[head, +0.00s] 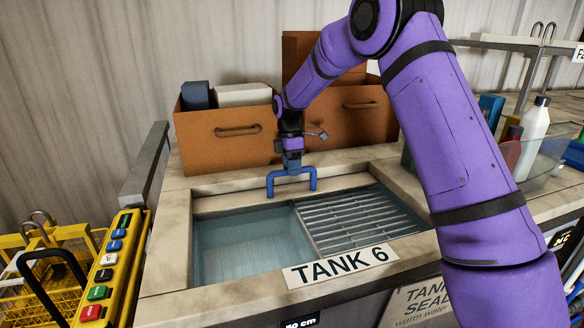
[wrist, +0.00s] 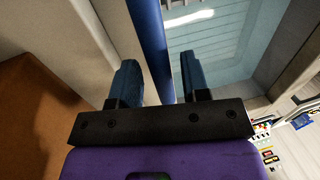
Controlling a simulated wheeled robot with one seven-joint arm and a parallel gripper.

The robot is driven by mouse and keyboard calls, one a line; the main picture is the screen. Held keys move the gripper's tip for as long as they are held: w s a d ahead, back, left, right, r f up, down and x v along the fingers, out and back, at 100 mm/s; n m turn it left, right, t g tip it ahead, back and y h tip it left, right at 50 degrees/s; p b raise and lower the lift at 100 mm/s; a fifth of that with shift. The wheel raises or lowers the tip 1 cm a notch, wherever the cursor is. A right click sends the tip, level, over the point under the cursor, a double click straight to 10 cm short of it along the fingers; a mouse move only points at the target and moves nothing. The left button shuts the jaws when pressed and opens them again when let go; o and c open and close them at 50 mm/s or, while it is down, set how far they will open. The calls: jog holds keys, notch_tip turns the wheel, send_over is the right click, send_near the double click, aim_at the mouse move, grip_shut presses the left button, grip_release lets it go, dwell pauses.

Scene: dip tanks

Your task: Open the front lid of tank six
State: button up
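Tank six (head: 165,276) is a pale stone basin with a "TANK 6" label (head: 340,267) on its front rim. Clear bluish water (head: 240,245) shows on its left, and a slatted grating (head: 360,220) lies on its right. A blue U-shaped handle (head: 314,181) stands at the back of the opening, legs down. I cannot tell exactly what its feet join, nor make out a separate lid. My gripper (head: 292,163) is above the handle's crossbar. In the wrist view, its two blue fingers (wrist: 158,62) are apart, with the blue bar (wrist: 152,25) between them and gaps beside it.
Brown drawer boxes (head: 225,137) stand close behind the tank. A yellow button panel (head: 110,270) and yellow wire basket (head: 35,270) are at the left. A white bottle (head: 533,137) and a clear tub (head: 550,165) stand on the right counter.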

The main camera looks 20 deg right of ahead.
jog(key=shift+r, duration=0.1)
notch_tip(320, 180, up, 10)
jog(key=w, duration=0.2)
jog(key=shift+r, duration=0.2)
dwell(0.3)
jog(key=shift+r, duration=0.1)
jog(key=s+d+r+m+t, duration=0.2)
jog(key=s+r+m, duration=0.4)
jog(key=s, duration=0.6)
jog(key=s+d+r+m+t, duration=0.2)
jog(key=s+r+m, duration=0.1)
jog(key=s+r, duration=0.65)
jog(key=s+d+f+m+t, duration=0.1)
jog(key=s+f+m, duration=0.1)
jog(key=s, duration=0.6)
jog(key=s+d+f+m+t, duration=0.1)
jog(key=s+m, duration=0.3)
jog(key=s, duration=0.4)
jog(key=s+d+f+m+t, duration=0.1)
jog(key=s+f+m, duration=0.1)
jog(key=s, duration=0.6)
jog(key=shift+f+m+t, duration=0.3)
jog(key=shift+f+m, duration=0.1)
jog(key=shift+m, duration=0.1)
